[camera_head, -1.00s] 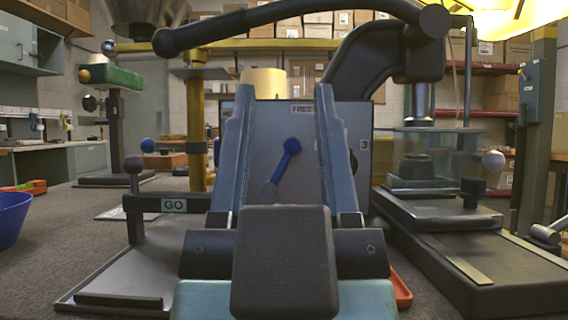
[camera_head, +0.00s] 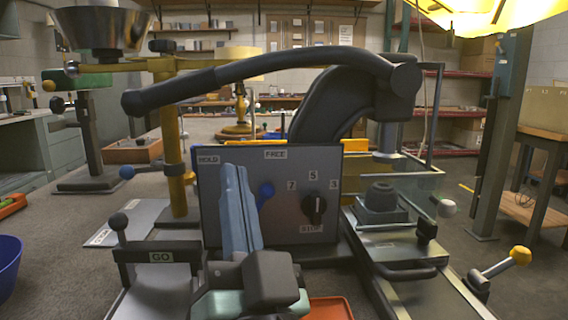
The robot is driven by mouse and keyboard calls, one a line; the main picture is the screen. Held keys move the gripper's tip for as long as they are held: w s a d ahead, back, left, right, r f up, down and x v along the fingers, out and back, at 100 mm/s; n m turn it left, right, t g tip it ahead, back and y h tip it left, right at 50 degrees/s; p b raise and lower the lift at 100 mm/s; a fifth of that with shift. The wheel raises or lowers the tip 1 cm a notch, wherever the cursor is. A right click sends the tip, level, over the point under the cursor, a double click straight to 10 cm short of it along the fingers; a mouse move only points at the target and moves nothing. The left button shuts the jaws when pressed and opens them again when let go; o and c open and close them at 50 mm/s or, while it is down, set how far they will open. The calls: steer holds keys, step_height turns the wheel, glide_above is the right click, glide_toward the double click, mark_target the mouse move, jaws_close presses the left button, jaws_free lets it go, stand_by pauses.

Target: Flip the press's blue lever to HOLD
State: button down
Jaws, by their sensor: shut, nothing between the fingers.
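The press's grey control panel (camera_head: 290,225) stands in the middle, with a HOLD label (camera_head: 208,160) at its upper left and a FREE label (camera_head: 275,154) at its top. The blue lever (camera_head: 266,190) leans up and slightly right, its knob below FREE. Its lower part is hidden behind my fingers. My gripper (camera_head: 234,170) is shut and empty, its blue-grey fingers upright together in front of the panel, left of the lever's knob. I cannot tell whether they touch the lever.
A black dial (camera_head: 314,208) with numbers and a STOP label sits right of the lever. A thick black handle (camera_head: 270,62) arches above the panel. A GO bar (camera_head: 160,257) stands at lower left, and a clamp with a yellow knob (camera_head: 520,255) at right.

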steer(key=d+f+m+g+h+p, duration=0.1)
steer(key=d+m+p, duration=0.1)
steer(key=m+p, duration=0.3)
steer(key=s+d+f+m+g+p, duration=0.1)
steer(key=m+p, duration=0.5)
steer(key=p, duration=0.7)
steer(key=d+f+m+g+h+p, duration=0.1)
steer(key=d+f+m+g+p, duration=0.1)
steer(key=m+p, duration=0.4)
steer(key=shift+s+d+f+g+h+p, duration=0.1)
steer(key=shift+d+f+g+h+p, duration=0.2)
steer(key=shift+p, duration=0.65)
steer(key=shift+s+d+f+g+p, duration=0.1)
steer(key=shift+f+g+p, duration=0.3)
steer(key=shift+p, duration=0.5)
steer(key=shift+s+d+f+m+p, duration=0.35)
steer(key=shift+f+m, duration=0.1)
steer(key=shift+m, duration=0.25)
steer(key=shift+w, duration=0.1)
steer(key=w, duration=0.3)
steer(key=w+p, duration=0.1)
steer(key=w, duration=0.6)
steer(key=shift+a+r+p, duration=0.2)
steer(key=shift+a+p, duration=0.15)
steer(key=shift+a, duration=0.05)
